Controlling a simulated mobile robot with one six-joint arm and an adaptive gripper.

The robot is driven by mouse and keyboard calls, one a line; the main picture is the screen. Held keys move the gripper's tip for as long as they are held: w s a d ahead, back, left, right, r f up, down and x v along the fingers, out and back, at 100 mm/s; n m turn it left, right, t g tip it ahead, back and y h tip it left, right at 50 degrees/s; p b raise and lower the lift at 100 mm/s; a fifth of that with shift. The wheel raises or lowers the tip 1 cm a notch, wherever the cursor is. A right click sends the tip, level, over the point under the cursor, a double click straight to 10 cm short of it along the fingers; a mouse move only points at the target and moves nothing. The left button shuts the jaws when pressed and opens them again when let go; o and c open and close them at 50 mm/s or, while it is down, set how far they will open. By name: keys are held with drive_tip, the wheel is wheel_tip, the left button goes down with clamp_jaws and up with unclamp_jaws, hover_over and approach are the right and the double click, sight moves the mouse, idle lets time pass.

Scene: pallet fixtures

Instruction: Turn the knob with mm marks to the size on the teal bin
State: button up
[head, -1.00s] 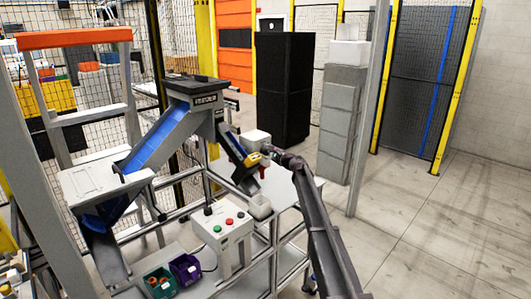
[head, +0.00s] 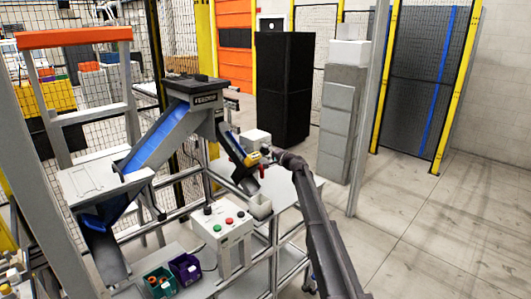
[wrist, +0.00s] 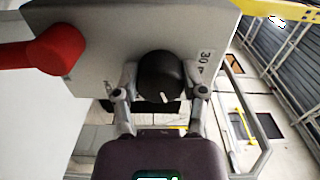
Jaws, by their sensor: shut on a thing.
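The black round knob (wrist: 158,72) sits on the face of a grey box in the wrist view. A white pointer line on it points toward the bottom of the picture, slightly right. A label reading "30" (wrist: 205,55) is right of the knob; other marks are hidden or too small to read. My gripper (wrist: 160,82) has one finger on each side of the knob and is shut on it. In the head view my gripper (head: 257,157) is beside the light box (head: 255,139). The teal bin (head: 158,294) is at the lower left; its size label cannot be read.
A red handle (wrist: 52,50) sticks out left of the knob in the wrist view. A purple bin (head: 185,268) stands next to the teal one. Floor at right is clear.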

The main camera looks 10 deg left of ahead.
drive_tip(key=shift+w+n, duration=0.1)
drive_tip(key=shift+n, duration=0.8)
drive_tip(key=o, duration=1.1)
drive_tip(key=shift+o, duration=0.2)
drive_tip(key=v, duration=1.2)
